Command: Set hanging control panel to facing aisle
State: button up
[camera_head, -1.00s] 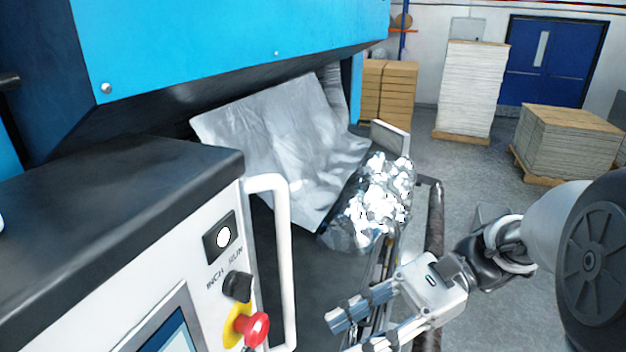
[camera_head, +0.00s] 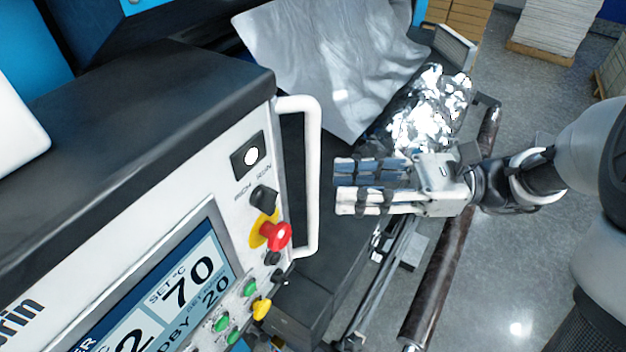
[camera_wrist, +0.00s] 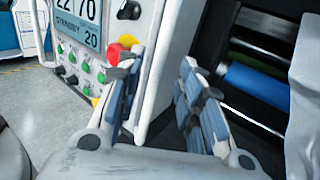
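The hanging control panel (camera_head: 150,210) fills the left of the head view, with a black top, a white face, a lit screen, coloured buttons and a red emergency knob. A white upright bar handle (camera_head: 313,180) runs along its right edge. My gripper (camera_head: 337,187) is open and empty just right of the handle, fingertips pointing at it. In the wrist view, the handle (camera_wrist: 160,85) shows between the two spread fingers (camera_wrist: 157,62), part of the panel's face (camera_wrist: 100,50) to its left. I cannot tell whether the fingers touch the handle.
Behind the handle are a draped grey sheet (camera_head: 330,60) and crumpled shiny foil (camera_head: 432,110). A long dark roller (camera_head: 445,265) runs below my arm. A blue roll (camera_wrist: 258,84) shows in the wrist view. Stacked sheets (camera_head: 550,25) stand at the back. Grey floor at right is clear.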

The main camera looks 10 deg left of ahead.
aim_at(312, 187)
jog(key=a, duration=0.3)
jog(key=s+a, duration=0.1)
jog(key=a, duration=0.2)
jog(key=shift+s+a, duration=0.1)
jog(key=shift+s, duration=0.05)
grip_shut()
dwell(0.6)
